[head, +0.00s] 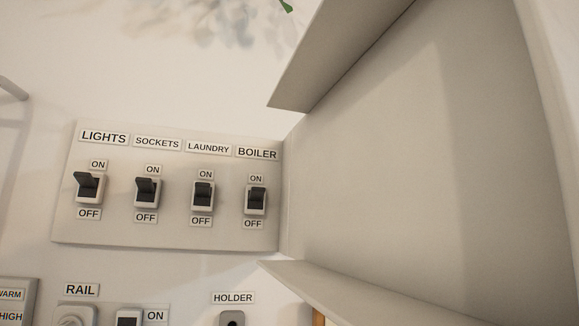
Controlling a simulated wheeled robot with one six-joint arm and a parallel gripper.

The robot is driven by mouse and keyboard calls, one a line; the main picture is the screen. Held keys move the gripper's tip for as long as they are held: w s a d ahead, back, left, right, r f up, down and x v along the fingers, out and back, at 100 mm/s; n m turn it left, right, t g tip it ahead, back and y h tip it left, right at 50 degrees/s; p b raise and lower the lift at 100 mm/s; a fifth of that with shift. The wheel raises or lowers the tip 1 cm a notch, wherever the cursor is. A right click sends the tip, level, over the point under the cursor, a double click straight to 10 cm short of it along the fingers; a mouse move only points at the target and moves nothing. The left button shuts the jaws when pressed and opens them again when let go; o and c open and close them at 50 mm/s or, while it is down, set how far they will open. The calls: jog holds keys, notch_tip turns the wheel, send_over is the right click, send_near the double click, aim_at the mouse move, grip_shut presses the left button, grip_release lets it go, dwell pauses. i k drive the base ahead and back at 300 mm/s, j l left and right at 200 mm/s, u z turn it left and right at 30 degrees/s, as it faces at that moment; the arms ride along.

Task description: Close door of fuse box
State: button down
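The fuse box panel (170,238) is a pale plate on the wall at the left centre. It bears a row of several dark switches labelled LIGHTS, SOCKETS, LAUNDRY and BOILER, with ON above and OFF below each. Their levers appear to point up toward ON. The fuse box door (410,160) is a large pale panel with raised rims along its upper and lower sides. It stands open, reaching from the panel's right edge toward the camera and filling the right half of the view. The switches are uncovered. My gripper is not in view.
Below are a RAIL label (81,290) with a round knob (73,317) and a switch (128,318), a HOLDER label (233,298), and a WARM/HIGH plate (14,300) at lower left. A pale curved bar (12,90) is at the left edge. The wall above is mostly bare.

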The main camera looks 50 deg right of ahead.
aim_at(434, 168)
jog(key=k+l+u, duration=0.1)
jog(key=u, duration=0.3)
jog(key=k+l+u, duration=0.1)
jog(key=u, duration=0.3)
jog(key=k+l+z, duration=0.15)
jog(key=z, duration=0.2)
jog(key=k+z, duration=0.1)
jog(key=z, duration=0.25)
jog(key=l+z, duration=0.15)
jog(key=z, duration=0.2)
jog(key=k+l+z, duration=0.1)
jog(key=z, duration=0.25)
